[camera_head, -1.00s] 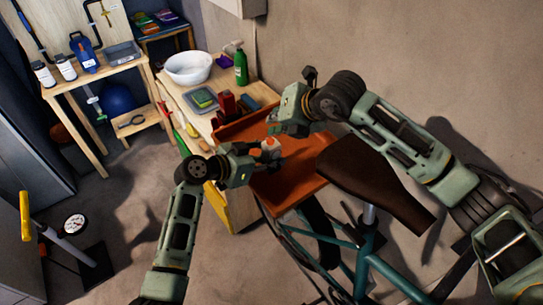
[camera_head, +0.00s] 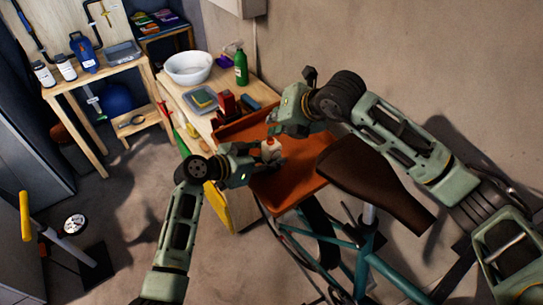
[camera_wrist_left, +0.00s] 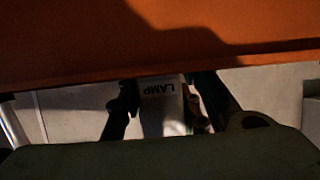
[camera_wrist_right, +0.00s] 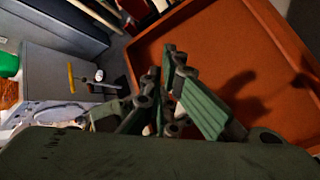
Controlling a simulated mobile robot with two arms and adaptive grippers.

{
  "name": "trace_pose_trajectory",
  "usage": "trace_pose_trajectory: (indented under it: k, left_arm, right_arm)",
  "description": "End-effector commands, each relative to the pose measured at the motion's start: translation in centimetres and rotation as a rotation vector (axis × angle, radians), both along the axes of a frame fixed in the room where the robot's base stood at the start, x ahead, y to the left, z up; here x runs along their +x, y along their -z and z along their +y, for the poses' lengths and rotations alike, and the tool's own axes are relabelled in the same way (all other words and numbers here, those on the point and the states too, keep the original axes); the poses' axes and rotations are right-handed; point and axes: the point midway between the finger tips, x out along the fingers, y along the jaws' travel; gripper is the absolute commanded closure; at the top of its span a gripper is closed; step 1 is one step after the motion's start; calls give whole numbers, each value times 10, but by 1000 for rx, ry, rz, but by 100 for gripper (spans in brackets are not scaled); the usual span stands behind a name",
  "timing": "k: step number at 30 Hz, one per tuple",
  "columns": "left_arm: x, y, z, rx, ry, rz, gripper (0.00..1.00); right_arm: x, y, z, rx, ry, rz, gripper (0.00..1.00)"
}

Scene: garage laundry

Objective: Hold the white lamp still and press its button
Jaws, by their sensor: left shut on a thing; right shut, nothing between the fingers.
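The white lamp (camera_head: 269,152) is a small pale object with an orange-red part, held over the orange tray. In the left wrist view the lamp (camera_wrist_left: 162,108) shows a pale face with the word LAMP upside down. My left gripper (camera_head: 273,154) is shut on it, one dark finger on each side. My right gripper (camera_head: 273,129) is shut and empty, just above the lamp in the head view; its fingers also show in the right wrist view (camera_wrist_right: 165,75). The lamp's button cannot be made out, nor whether the right fingertips touch the lamp.
The orange tray (camera_head: 285,188) lies below both grippers, by a brown bike seat (camera_head: 375,180) and teal bike frame (camera_head: 345,250). The wooden bench behind holds a white bowl (camera_head: 188,67), a green bottle (camera_head: 241,68) and a red item (camera_head: 226,104).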

Motion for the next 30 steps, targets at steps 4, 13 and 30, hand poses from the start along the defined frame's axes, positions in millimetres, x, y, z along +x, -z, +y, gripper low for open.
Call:
trace_pose_trajectory:
  k: [4, 13, 30]
  left_arm:
    - [0, 0, 0, 1, 0, 1, 98]
    - [0, 0, 0, 1, 0, 1, 98]
    - [0, 0, 0, 1, 0, 1, 98]
  right_arm:
    - [0, 5, 0, 0, -1, 1, 100]
    - [0, 8, 0, 0, 0, 0, 100]
    - [0, 13, 0, 0, 0, 0, 100]
